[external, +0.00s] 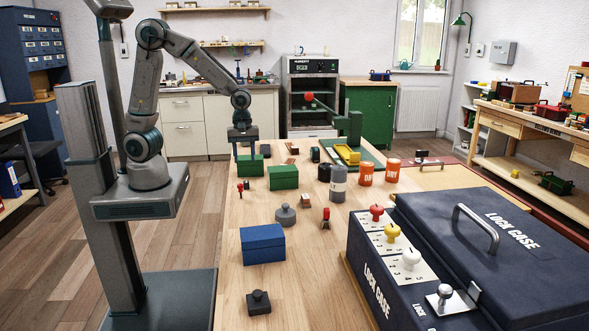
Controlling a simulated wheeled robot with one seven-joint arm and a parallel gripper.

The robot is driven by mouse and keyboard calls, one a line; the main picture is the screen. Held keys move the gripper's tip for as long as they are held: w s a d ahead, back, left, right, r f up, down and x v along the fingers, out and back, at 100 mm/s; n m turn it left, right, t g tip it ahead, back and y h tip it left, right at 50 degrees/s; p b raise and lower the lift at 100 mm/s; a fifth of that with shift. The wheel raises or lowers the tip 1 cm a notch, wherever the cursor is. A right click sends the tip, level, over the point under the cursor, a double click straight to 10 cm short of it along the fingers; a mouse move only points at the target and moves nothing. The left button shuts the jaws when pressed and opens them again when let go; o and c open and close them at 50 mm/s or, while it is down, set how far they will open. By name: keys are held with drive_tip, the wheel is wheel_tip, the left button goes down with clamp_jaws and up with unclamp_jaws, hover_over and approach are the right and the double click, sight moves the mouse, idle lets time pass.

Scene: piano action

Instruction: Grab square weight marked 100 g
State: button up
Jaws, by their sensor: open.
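A small dark square weight with a knob on top (258,303) sits at the near end of the wooden table (310,290). No marking on it is readable from here. A round grey weight with a knob (285,216) stands further back. My gripper (245,154) points down at the far left part of the table, above or just behind a green box (250,168). It is open, and I see nothing held between its fingers. It is far from the square weight.
A blue box (263,244) stands between the two weights. A second green box (283,177), grey canisters (338,183) and orange canisters (365,174) stand further back. A large dark lock case (500,240) fills the right side. The table around the square weight is clear.

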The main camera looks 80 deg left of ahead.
sight(246, 182)
wheel_tip(246, 182, down, 10)
drive_tip(key=shift+r, duration=0.1)
clamp_jaws()
idle(0.5)
